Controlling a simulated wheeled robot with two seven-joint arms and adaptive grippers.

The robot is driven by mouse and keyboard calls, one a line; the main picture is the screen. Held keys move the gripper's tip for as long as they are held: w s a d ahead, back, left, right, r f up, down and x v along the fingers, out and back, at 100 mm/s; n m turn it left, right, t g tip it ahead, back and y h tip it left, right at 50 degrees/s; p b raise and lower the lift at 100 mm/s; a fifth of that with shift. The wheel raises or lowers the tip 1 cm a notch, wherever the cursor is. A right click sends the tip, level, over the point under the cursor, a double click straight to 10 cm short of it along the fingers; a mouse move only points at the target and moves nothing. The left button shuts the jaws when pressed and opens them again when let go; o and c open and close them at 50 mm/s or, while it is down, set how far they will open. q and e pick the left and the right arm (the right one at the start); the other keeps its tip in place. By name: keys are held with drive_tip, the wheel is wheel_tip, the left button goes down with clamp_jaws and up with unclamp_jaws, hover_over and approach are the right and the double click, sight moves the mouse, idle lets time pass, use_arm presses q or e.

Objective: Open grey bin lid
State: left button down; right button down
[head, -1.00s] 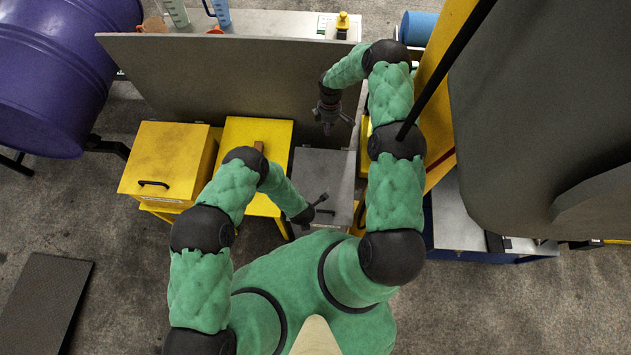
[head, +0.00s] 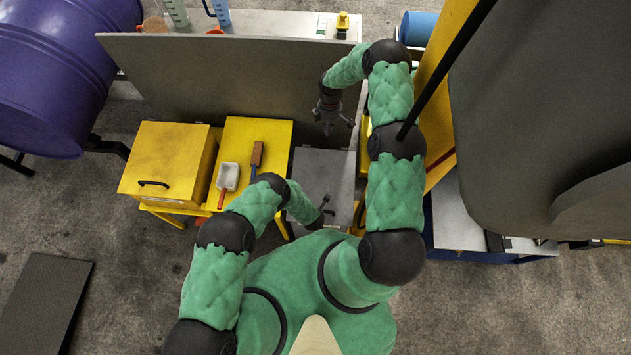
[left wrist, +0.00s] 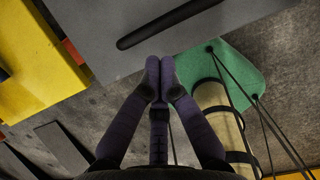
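The grey bin (head: 318,165) stands under my arms in the head view, its flat grey lid (left wrist: 110,35) down. A dark bar handle (left wrist: 168,24) lies across the lid near its front edge in the left wrist view. My left gripper (left wrist: 160,63) has its fingertips together just beside this handle, with nothing seen between them; I cannot tell whether they touch it. In the head view the left gripper (head: 325,202) is over the bin's front part. My right gripper (head: 334,120) hangs behind the bin with its fingers spread and empty.
Left of the grey bin are a yellow stand (head: 258,132) with a white scoop (head: 229,176) and a brush (head: 257,155), then a yellow bin (head: 165,160). A grey panel (head: 220,75) rises behind. A yellow post (head: 437,85) stands right.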

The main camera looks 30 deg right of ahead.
use_arm(q)
drive_tip(key=shift+x, duration=2.3)
drive_tip(key=shift+w+d+r, duration=0.1)
drive_tip(key=shift+w+r, duration=0.1)
drive_tip(key=shift+r, duration=0.85)
use_arm(e)
drive_tip(key=c, duration=1.9)
unclamp_jaws()
drive_tip(key=shift+c, duration=0.2)
drive_tip(key=o, duration=0.8)
drive_tip(key=shift+o, duration=0.2)
